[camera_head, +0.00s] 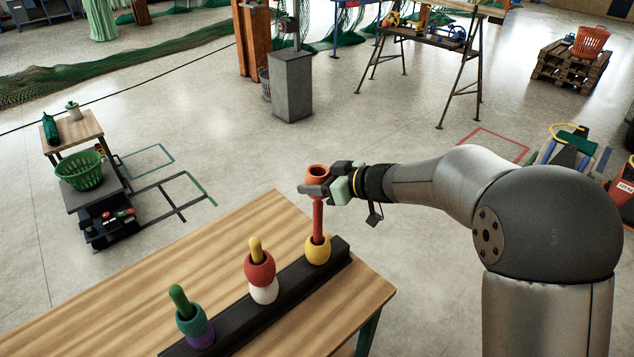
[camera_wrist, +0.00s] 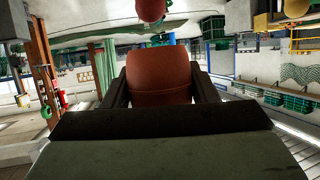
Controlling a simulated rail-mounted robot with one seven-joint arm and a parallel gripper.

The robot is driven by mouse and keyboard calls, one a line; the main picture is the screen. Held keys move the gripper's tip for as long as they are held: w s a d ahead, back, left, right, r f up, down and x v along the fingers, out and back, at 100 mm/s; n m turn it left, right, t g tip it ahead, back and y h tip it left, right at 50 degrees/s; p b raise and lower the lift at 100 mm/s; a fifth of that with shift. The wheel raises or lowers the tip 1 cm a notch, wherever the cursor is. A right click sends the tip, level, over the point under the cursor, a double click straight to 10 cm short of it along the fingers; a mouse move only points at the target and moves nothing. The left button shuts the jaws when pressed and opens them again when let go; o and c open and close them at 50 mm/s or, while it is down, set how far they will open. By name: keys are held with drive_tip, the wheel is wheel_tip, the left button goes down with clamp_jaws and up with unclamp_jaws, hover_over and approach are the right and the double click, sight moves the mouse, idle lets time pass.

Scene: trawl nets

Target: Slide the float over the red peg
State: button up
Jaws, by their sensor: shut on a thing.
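My gripper (camera_head: 316,189) is shut on an orange float (camera_head: 317,172), held upright with its hole facing up. The float fills the space between both fingers in the wrist view (camera_wrist: 159,75). The red peg (camera_head: 318,222) stands upright directly below the float in the head view. Its top is hidden by the gripper and float, so I cannot tell whether it has entered the hole. No peg tip shows in the float's top opening. A yellow float (camera_head: 318,250) sits around the red peg's base.
A black rail (camera_head: 285,292) on the wooden table (camera_head: 140,305) carries the pegs. A yellow peg (camera_head: 256,249) holds a red float (camera_head: 260,267) above a white one (camera_head: 264,291). A green peg (camera_head: 180,297) holds a teal float (camera_head: 189,320) above a purple one (camera_head: 201,336).

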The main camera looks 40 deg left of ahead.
sight(322, 204)
drive_tip(key=shift+f+b, duration=1.6)
drive_tip(key=shift+f, duration=1.8)
drive_tip(key=o, duration=1.1)
